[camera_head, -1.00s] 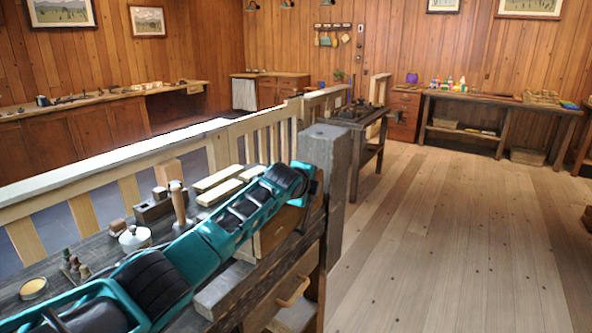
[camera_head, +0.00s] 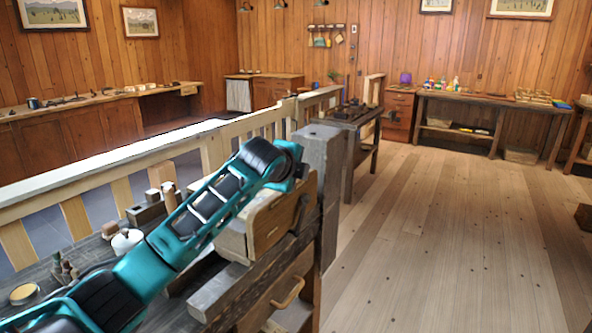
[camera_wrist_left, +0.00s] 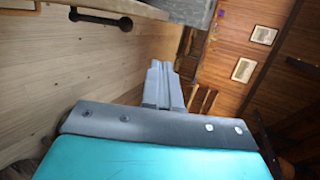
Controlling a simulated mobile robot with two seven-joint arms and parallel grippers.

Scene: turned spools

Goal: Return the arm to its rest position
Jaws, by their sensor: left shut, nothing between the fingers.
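My left arm is a teal and black arm that crosses the head view from the lower left, above the near workbench (camera_head: 225,290). Its far end is beside the grey post at the bench's end. In the head view I cannot make out the fingers. In the left wrist view my left gripper (camera_wrist_left: 164,88) shows its grey fingers together, with nothing held between them. Wooden floor and wall lie beyond the fingers. My right gripper is in neither view.
A wooden railing (camera_head: 100,170) runs behind the bench, with a grey post (camera_head: 325,165) close to the arm. A white pot (camera_head: 126,241) and small turned pieces stand on the bench. Open floor (camera_head: 440,240) lies right.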

